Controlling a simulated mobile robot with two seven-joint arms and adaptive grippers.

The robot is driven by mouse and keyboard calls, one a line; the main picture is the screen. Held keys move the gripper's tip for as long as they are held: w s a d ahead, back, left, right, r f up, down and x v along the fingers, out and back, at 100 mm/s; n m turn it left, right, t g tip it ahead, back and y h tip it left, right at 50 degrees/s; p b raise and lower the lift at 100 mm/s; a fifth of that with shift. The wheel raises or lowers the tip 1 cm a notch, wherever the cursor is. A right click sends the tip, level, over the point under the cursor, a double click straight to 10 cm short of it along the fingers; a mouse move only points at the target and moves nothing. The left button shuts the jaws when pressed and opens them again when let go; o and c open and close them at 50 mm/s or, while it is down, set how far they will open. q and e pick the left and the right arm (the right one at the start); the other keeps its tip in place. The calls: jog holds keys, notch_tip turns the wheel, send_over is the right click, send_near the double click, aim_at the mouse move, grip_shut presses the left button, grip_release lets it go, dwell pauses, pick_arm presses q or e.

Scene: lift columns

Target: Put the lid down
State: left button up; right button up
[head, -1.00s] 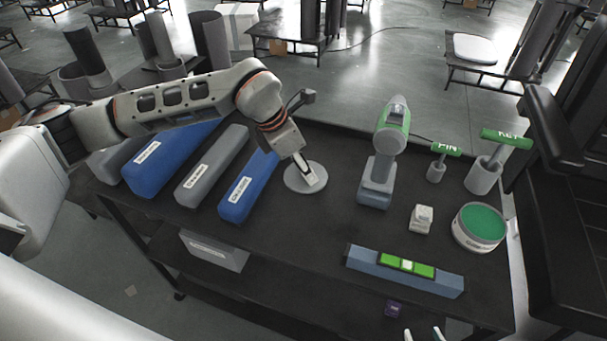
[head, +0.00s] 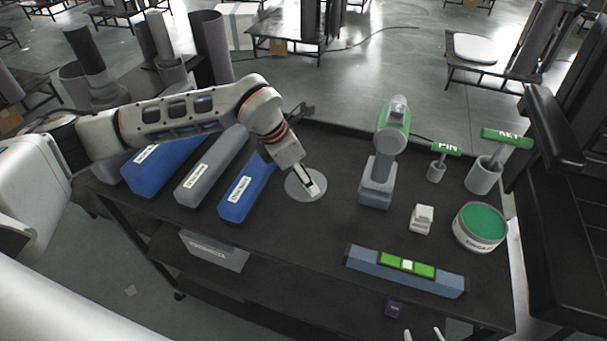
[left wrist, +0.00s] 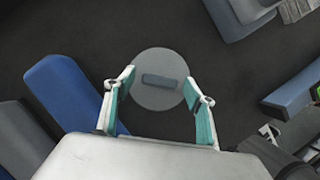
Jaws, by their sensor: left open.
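The lid (head: 293,187) is a flat grey disc lying on the dark table top, left of the drill. In the left wrist view the lid (left wrist: 150,99) shows a dark grey bar-shaped handle (left wrist: 162,81) across its middle. My left gripper (head: 314,190) is over the lid. In the left wrist view its two teal-padded fingers (left wrist: 159,88) stand apart, one to each side of the handle, with gaps to it. My right gripper (head: 422,334) shows only as two pale tips, apart, at the bottom edge; nothing shows between them.
Blue and grey labelled blocks (head: 250,190) lie left of the lid. A green-grey drill (head: 377,180) stands to its right. Farther right are the PIN holder (head: 436,172), the KEY holder (head: 484,175), a small white piece (head: 421,219) and a green-topped tin (head: 480,228). A blue level (head: 405,272) lies in front.

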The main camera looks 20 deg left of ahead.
pick_arm(q)
jog(key=v, duration=1.2)
jog(key=shift+s, duration=0.1)
